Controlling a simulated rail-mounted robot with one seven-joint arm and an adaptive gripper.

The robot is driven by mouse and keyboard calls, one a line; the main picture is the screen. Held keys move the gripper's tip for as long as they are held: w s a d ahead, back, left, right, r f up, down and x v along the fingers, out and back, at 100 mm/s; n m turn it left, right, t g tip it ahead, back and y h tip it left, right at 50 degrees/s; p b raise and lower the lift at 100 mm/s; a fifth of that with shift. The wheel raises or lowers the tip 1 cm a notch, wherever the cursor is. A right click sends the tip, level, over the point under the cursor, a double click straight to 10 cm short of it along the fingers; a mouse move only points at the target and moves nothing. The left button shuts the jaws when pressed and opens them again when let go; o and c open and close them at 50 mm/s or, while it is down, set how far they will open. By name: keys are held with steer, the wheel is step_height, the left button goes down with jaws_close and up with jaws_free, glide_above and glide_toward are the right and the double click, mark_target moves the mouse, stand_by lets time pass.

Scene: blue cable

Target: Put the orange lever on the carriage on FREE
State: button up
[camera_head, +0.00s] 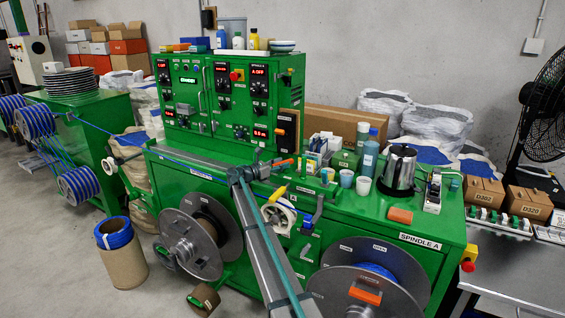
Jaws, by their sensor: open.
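An orange lever (284,162) sticks out to the right from the small dark carriage (263,169), near the middle of the green machine's top. The lever lies roughly level in this view; its FREE marking is too small to read. A long grey arm with teal edges, which looks like mine, rises from the bottom edge. The dark end that looks like my gripper (238,173) is just left of the carriage, apart from the orange lever. Its jaws are open, with nothing visible between them. Whether it touches the carriage cannot be told, as dark parts overlap there.
Blue cable (95,126) runs from left-hand spools to the machine. A large reel (197,240) and the SPINDLE A reel (365,300) stand in front. Cups (346,178), bottles (369,153) and a kettle (399,168) crowd the top right. A white handwheel (280,214) sits below the carriage.

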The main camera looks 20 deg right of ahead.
steer(key=shift+w+d, duration=0.1)
steer(key=shift+d, duration=0.4)
jaws_close()
